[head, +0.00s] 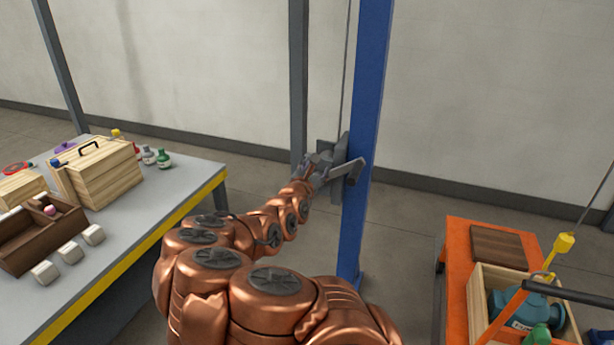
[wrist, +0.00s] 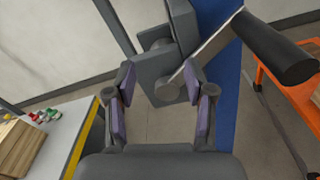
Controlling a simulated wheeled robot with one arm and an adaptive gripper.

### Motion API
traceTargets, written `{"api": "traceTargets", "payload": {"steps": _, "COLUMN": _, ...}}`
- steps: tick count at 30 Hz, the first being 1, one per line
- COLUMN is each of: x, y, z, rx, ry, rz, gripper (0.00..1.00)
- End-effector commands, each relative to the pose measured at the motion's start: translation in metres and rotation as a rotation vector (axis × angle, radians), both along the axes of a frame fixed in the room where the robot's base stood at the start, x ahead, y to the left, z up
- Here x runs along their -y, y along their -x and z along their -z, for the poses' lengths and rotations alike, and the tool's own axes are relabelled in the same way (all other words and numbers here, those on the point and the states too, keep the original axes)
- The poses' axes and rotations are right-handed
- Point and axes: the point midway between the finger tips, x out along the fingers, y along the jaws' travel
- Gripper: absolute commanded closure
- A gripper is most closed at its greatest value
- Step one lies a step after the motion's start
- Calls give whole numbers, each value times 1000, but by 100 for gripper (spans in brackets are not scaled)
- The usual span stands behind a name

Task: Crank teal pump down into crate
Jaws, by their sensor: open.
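The teal pump (head: 522,312) sits in the wooden crate (head: 477,312) on the orange cart at the lower right of the head view, with a yellow hook block (head: 564,243) above it. A winch with a crank is mounted on the blue post (head: 370,110). The crank arm (wrist: 212,45) and its dark grip (wrist: 275,50) show in the wrist view, with the grip to the upper right. My gripper (wrist: 160,100) is open and empty, its fingers spread in front of the winch's lower hub, with the crank grip outside them. Whether the pump touches the crate floor is hidden.
The orange cart (head: 455,260) also holds a dark brown board (head: 498,247). A grey table (head: 150,200) with a yellow edge stands at left, bearing wooden boxes, bottles and white blocks. Floor between table and post is open.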

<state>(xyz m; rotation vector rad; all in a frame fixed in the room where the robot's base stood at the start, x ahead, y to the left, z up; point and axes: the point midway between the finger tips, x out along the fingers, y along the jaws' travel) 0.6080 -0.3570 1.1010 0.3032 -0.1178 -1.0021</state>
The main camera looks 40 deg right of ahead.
Motion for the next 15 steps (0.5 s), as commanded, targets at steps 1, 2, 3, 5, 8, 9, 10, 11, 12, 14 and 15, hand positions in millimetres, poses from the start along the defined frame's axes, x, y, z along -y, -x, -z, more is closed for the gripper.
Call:
{"api": "traceTargets", "payload": {"steps": 1, "x": -7, "y": 9, "z": -10, "rx": 7, "ry": 11, "rz": 0, "gripper": 46}}
{"api": "traceTargets", "payload": {"steps": 2, "x": -10, "y": 15, "z": -12, "rx": 10, "ry": 11, "rz": 4, "gripper": 46}}
{"api": "traceTargets", "payload": {"steps": 3, "x": -15, "y": 20, "z": -14, "rx": 14, "ry": 9, "rz": 4, "gripper": 46}}
{"api": "traceTargets", "payload": {"steps": 5, "x": -21, "y": 28, "z": -16, "rx": 16, "ry": 8, "rz": 5, "gripper": 46}}
{"api": "traceTargets", "payload": {"steps": 8, "x": -29, "y": 30, "z": -15, "rx": 13, "ry": 8, "rz": 9, "gripper": 46}}
{"api": "traceTargets", "payload": {"steps": 9, "x": -34, "y": 28, "z": -14, "rx": 11, "ry": 9, "rz": 8, "gripper": 46}}
{"api": "traceTargets", "payload": {"steps": 10, "x": -36, "y": 25, "z": -13, "rx": 7, "ry": 10, "rz": 7, "gripper": 46}}
{"api": "traceTargets", "payload": {"steps": 11, "x": -38, "y": 23, "z": -11, "rx": 4, "ry": 9, "rz": 7, "gripper": 46}}
{"api": "traceTargets", "payload": {"steps": 12, "x": -40, "y": 22, "z": -10, "rx": 3, "ry": 9, "rz": 9, "gripper": 46}}
{"api": "traceTargets", "payload": {"steps": 14, "x": -44, "y": 21, "z": -8, "rx": -1, "ry": 8, "rz": 9, "gripper": 46}}
{"api": "traceTargets", "payload": {"steps": 15, "x": -46, "y": 22, "z": -8, "rx": -1, "ry": 8, "rz": 9, "gripper": 46}}
